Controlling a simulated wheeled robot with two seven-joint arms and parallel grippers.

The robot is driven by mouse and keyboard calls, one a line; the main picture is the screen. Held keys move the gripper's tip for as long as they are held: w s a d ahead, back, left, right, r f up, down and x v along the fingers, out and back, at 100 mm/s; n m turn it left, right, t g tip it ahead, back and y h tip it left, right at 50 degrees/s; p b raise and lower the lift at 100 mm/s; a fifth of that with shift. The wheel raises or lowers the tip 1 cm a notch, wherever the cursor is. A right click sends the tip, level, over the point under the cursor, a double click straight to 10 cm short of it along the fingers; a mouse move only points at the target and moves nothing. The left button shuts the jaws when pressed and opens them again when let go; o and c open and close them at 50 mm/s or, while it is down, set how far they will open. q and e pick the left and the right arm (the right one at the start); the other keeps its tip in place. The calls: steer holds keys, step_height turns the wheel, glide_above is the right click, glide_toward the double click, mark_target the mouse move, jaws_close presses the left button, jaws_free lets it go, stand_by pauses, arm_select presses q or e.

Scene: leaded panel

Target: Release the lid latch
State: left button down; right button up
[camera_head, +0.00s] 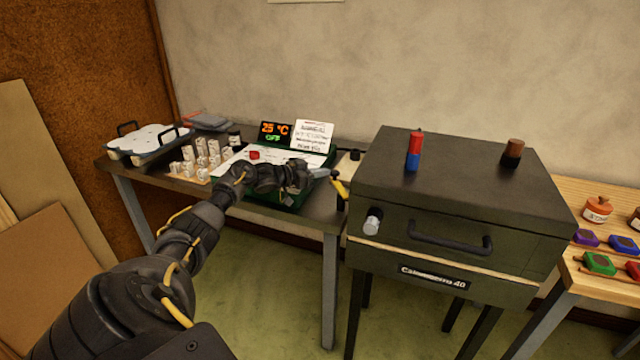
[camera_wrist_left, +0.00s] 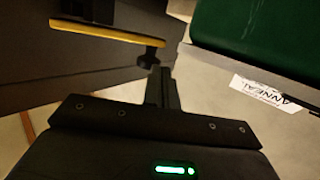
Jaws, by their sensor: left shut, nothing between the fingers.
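The dark kiln-like box (camera_head: 455,192) stands at centre right, with its flat lid (camera_head: 460,165) down. A black bar handle (camera_head: 450,240) and a pale round knob (camera_head: 373,222) are on its front. A yellow lever (camera_head: 341,188), apparently the latch, sticks out at its left side. In the left wrist view it is a yellow bar (camera_wrist_left: 95,32) with a black end piece. My left gripper (camera_head: 326,174) is shut and empty, its tips beside the lever. In the wrist view the fingers (camera_wrist_left: 160,75) are close to the black end; I cannot tell whether they touch.
A green case (camera_head: 285,195) with a 25 °C display (camera_head: 274,131) sits on the left table, close under my left wrist. The wrist view shows an ANNEAL label (camera_wrist_left: 265,92). A red-and-blue piece (camera_head: 413,152) and a brown-and-black one (camera_head: 512,152) stand on the lid.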

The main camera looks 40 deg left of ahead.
arm_select(q)
steer(key=shift+w, duration=0.25)
arm_select(e)
steer(key=shift+w+r, duration=0.1)
steer(key=shift+w, duration=0.15)
steer(key=shift+d, duration=0.1)
arm_select(q)
steer(key=shift+a, duration=0.15)
